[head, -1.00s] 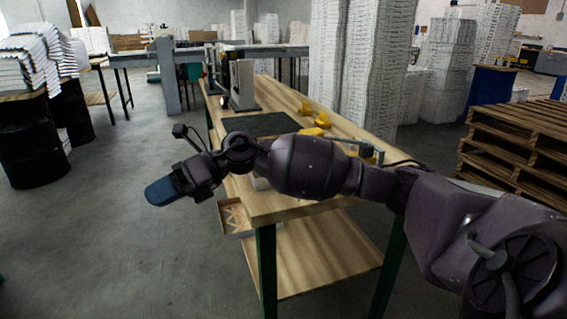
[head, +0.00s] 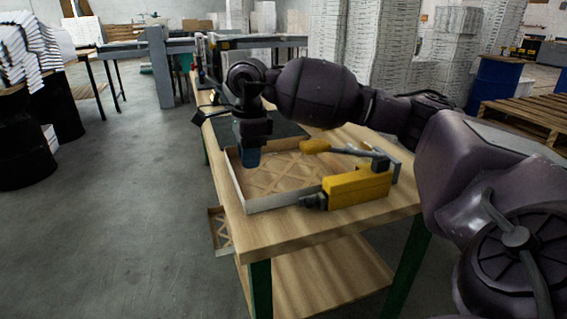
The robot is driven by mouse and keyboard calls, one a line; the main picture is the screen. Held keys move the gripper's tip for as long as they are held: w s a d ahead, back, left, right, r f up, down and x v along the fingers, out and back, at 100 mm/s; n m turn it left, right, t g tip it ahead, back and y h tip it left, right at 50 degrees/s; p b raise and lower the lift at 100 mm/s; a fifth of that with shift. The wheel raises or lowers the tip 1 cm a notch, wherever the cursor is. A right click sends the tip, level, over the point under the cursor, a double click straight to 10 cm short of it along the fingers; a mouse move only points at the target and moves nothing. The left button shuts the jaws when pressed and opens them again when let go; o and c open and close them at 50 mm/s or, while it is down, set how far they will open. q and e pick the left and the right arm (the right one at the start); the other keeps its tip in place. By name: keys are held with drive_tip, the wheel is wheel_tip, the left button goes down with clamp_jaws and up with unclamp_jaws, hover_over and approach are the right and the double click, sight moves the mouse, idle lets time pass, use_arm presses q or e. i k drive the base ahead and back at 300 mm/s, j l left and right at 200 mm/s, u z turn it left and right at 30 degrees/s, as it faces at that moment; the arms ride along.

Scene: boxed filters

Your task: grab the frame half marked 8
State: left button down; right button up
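A shallow frame half (head: 285,172) with light walls and a tan lattice lies on the near part of the wooden workbench. A second, smaller-looking latticed frame piece (head: 219,231) shows below the bench's left edge, partly hidden by the tabletop. I cannot read an 8 on either. My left gripper is out of view.
Stacked white filters (head: 345,60) stand behind the bench.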

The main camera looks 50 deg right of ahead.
sight(324, 161)
drive_tip(key=i+l, duration=0.2)
drive_tip(key=l, duration=0.15)
drive_tip(key=i+l, duration=0.25)
drive_tip(key=l, duration=0.15)
drive_tip(key=i+l, duration=0.2)
drive_tip(key=l, duration=0.15)
